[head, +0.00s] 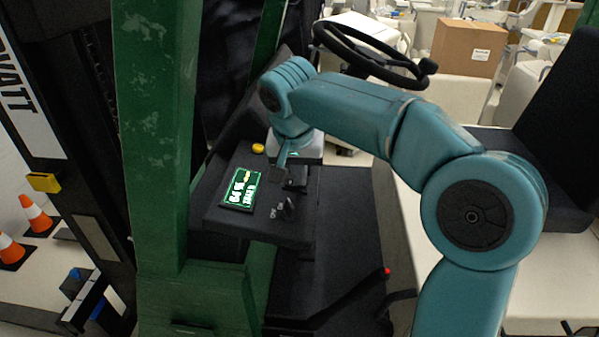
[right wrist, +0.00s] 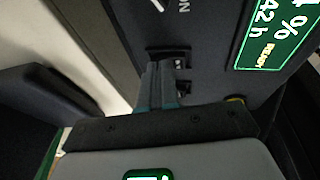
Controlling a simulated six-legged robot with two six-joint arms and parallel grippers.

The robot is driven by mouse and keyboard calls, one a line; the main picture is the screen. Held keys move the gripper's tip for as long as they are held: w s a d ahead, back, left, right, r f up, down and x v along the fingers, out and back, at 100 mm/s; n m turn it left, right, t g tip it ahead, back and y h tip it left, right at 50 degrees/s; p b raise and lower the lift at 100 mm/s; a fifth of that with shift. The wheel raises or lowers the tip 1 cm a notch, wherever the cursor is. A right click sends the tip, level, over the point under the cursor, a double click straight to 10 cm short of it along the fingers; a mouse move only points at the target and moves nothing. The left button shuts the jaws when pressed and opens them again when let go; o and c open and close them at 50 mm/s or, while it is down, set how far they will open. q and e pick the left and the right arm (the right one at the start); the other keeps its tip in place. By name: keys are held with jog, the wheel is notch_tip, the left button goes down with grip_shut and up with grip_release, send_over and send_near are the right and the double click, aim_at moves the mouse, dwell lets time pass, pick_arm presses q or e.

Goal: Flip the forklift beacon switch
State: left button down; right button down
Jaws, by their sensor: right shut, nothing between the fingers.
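My right arm reaches over the forklift's black dashboard in the head view. My right gripper (head: 281,163) points down at the panel, shut and empty. In the right wrist view its closed fingers (right wrist: 163,72) are at a pair of small black rocker switches, right over or touching them; I cannot tell which. The upper switch (right wrist: 168,53) shows just past the fingertips and the lower switch (right wrist: 183,88) beside them. Which one is the beacon switch is not readable. In the head view the gripper and wrist hide the switches. My left gripper is not in view.
A lit green display (head: 241,187) is on the panel, with a yellow button (head: 258,148) behind it and a dark key-like knob (head: 287,207) in front. The steering wheel (head: 370,55) stands behind my arm. A green mast post (head: 155,130) stands at left, the black seat (head: 560,125) at right.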

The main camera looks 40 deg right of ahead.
jog(key=shift+s+d+f+t+b, duration=0.2)
jog(key=shift+f+t+b, duration=0.1)
jog(key=shift+f+b, duration=0.3)
jog(key=shift+r+y, duration=0.15)
jog(key=shift+y, duration=0.25)
jog(key=shift+s+a+r, duration=0.1)
jog(key=shift+a+r, duration=0.05)
jog(key=shift+a, duration=0.1)
